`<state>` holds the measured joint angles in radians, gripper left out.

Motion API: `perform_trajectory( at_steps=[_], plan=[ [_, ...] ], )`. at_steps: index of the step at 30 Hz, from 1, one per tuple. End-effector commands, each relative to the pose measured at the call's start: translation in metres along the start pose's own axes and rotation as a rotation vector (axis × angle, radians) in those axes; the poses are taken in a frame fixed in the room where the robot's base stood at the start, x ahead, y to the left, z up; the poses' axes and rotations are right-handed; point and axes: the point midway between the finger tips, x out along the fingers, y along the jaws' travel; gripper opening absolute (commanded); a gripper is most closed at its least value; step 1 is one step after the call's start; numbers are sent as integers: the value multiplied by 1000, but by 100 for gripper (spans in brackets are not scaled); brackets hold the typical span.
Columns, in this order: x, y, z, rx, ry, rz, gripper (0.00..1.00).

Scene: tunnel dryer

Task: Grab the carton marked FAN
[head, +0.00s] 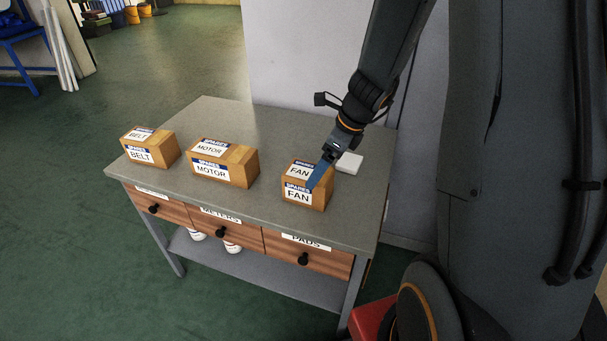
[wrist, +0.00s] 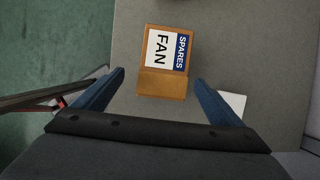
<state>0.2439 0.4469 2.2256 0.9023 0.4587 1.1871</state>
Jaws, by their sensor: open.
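The carton marked FAN (head: 307,185) is a small brown box with white and blue SPARES labels, standing at the right front of the grey table. In the wrist view the FAN carton (wrist: 165,62) lies ahead, between the lines of the two blue fingers. My gripper (head: 320,176) is above the carton in the head view, a blue finger overlapping its right side. In the wrist view my gripper (wrist: 160,82) is open and empty, with a finger on either side of the carton's near end. I cannot tell whether a finger touches it.
The MOTOR carton (head: 223,163) and the BELT carton (head: 149,147) stand to the left on the table (head: 270,135). A white block (head: 349,163) lies just right of the FAN carton. Drawers with black knobs are below the tabletop. A pale wall (head: 300,55) rises behind.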

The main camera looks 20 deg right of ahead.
Motion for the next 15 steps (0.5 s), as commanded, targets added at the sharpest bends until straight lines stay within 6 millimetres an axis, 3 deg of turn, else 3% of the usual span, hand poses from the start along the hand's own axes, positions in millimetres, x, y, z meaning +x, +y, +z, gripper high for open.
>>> perform_trajectory(
  at_steps=[5,15],
  plan=[
    [4,1,1,-3,0,3,91],
    [37,3,5,-8,1,5,91]
  ],
)
